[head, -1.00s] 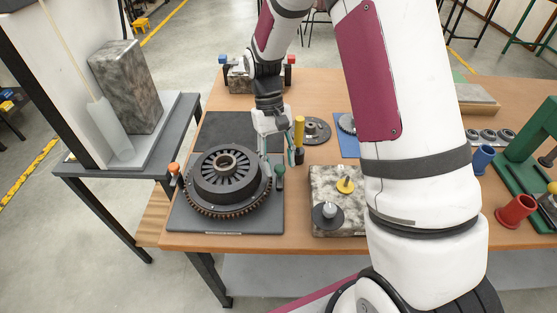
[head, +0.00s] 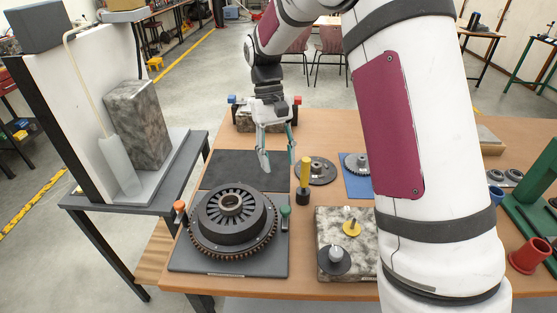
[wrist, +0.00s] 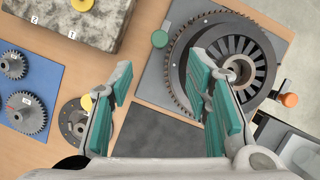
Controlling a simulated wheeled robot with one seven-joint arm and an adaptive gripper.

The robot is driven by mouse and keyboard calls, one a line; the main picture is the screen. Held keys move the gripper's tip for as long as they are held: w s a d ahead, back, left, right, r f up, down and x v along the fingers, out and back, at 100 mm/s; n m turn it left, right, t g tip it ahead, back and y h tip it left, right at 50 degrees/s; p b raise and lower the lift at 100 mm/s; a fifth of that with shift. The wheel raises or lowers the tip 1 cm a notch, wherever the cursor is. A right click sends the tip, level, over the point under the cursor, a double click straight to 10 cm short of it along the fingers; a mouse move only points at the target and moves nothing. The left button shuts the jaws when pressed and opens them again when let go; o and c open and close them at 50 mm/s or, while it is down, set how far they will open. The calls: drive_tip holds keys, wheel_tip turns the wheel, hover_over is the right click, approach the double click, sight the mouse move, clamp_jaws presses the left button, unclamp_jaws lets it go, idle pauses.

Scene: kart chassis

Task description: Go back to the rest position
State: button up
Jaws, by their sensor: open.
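My gripper (head: 277,165) is open and empty. It hangs above the table, over the right part of the dark flat mat (head: 232,171) and behind the clutch assembly. In the wrist view my gripper's (wrist: 165,100) two green-padded fingers stand wide apart with nothing between them. The round black clutch assembly (head: 208,218), with a toothed ring, lies on a grey base plate (head: 277,266). It also shows in the wrist view (wrist: 262,50), partly hidden by a finger.
A yellow and black post (head: 304,182), a dark flanged disc (head: 318,171) and a gear (head: 357,163) on a blue plate stand to the right. A stone block (head: 330,216) carries small parts. A red cup (head: 529,256) is far right. My arm hides some of the table.

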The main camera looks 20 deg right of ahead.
drive_tip(key=s+r+t, duration=0.2)
drive_tip(key=s+r, duration=0.4)
drive_tip(key=r, duration=0.2)
drive_tip(key=s+r+t, duration=0.2)
drive_tip(key=s+t, duration=0.1)
drive_tip(key=s, duration=0.7)
drive_tip(key=s+r+t, duration=0.2)
drive_tip(key=s+t, duration=0.1)
drive_tip(key=s, duration=0.6)
drive_tip(key=shift+s+d+r+t, duration=0.25)
drive_tip(key=shift+s+d+t, duration=0.05)
drive_tip(key=shift+s+t, duration=0.1)
